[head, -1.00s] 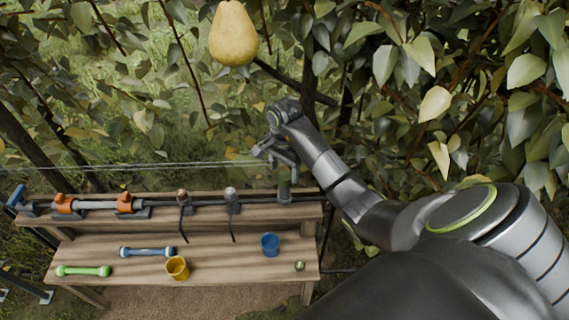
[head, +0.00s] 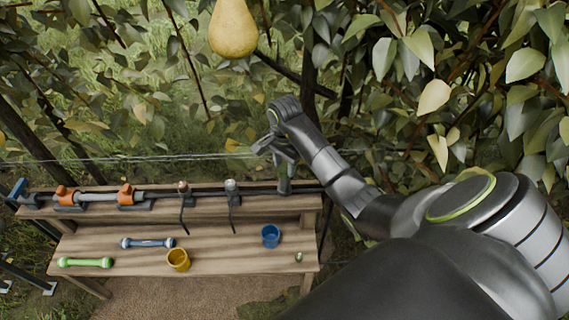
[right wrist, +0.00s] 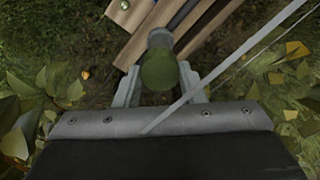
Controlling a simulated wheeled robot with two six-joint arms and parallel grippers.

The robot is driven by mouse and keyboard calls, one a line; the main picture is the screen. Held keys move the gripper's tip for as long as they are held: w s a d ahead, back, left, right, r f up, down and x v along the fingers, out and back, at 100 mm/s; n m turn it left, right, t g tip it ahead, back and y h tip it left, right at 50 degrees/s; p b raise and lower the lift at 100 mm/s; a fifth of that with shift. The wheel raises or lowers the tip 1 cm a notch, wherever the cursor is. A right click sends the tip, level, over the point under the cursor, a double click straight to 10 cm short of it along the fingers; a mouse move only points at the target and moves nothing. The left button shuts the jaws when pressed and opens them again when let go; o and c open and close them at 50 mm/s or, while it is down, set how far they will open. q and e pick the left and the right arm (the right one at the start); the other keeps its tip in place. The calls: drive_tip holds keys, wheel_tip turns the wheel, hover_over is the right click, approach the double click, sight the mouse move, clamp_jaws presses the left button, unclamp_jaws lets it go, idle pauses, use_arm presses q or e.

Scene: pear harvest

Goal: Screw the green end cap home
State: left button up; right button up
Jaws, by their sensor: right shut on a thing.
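My right gripper (head: 272,150) is above the right end of the bench's upper shelf. In the right wrist view, the dark green end cap (right wrist: 158,72) sits between the two fingers of my right gripper (right wrist: 160,88), which is shut on it. A grey cylinder (right wrist: 160,37) shows just beyond the cap, in line with it. In the head view, a green upright piece (head: 284,184) stands below the gripper at the right end of the dark pipe (head: 258,189). The thread between cap and pipe is hidden. My left gripper is not in view.
On the lower shelf (head: 215,258) are a blue cup (head: 270,236), a yellow cup (head: 178,260), blue-ended (head: 147,243) and green-ended (head: 85,262) bars and a small green piece (head: 298,257). Orange valves (head: 126,194) sit on the pipe line. A pear (head: 233,30) and leaves hang close.

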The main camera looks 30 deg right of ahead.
sight(284, 167)
drive_tip(key=m+p, duration=0.1)
drive_tip(key=m, duration=0.4)
drive_tip(key=shift+r+m, duration=0.1)
drive_tip(key=shift+m, duration=0.2)
drive_tip(key=m+p, duration=0.1)
drive_tip(key=m, duration=0.4)
drive_tip(key=shift+m, duration=0.3)
drive_tip(key=o, duration=0.5)
drive_tip(key=shift+m, duration=0.4)
drive_tip(key=o, duration=0.5)
drive_tip(key=shift+o, duration=0.2)
wheel_tip(284, 167, up, 6)
drive_tip(key=shift+w+r+b, duration=0.1)
drive_tip(key=shift+b, duration=0.25)
wheel_tip(284, 167, up, 11)
drive_tip(key=p, duration=1.1)
drive_tip(key=shift+p, duration=0.35)
